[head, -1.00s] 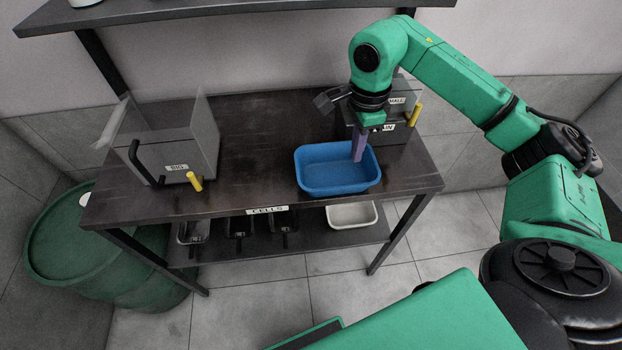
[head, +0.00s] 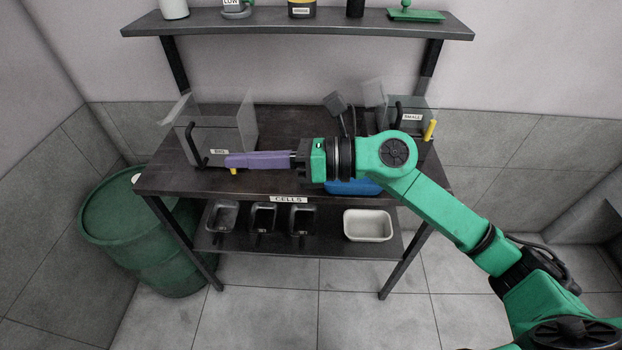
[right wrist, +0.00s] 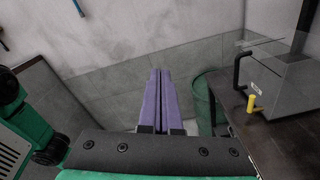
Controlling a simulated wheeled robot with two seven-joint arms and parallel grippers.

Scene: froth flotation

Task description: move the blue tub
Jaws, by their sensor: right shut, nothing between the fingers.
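The blue tub (head: 355,187) is on the dark table (head: 285,126) toward its right front. My right forearm and wrist cover most of it in the head view. My right gripper (head: 228,160) has purple fingers, is shut and empty, and points left in front of the clear cell labelled BIG. In the right wrist view the purple fingers (right wrist: 159,75) lie together with nothing between them. The tub does not show in the right wrist view. My left gripper is not in view.
The BIG cell (head: 215,135) stands at the table's left, the SMALL cell (head: 410,117) at its right. A white tub (head: 368,226) and several black trays sit on the lower shelf (head: 330,240). A green drum (head: 140,235) stands at left. An upper shelf (head: 260,27) holds bottles.

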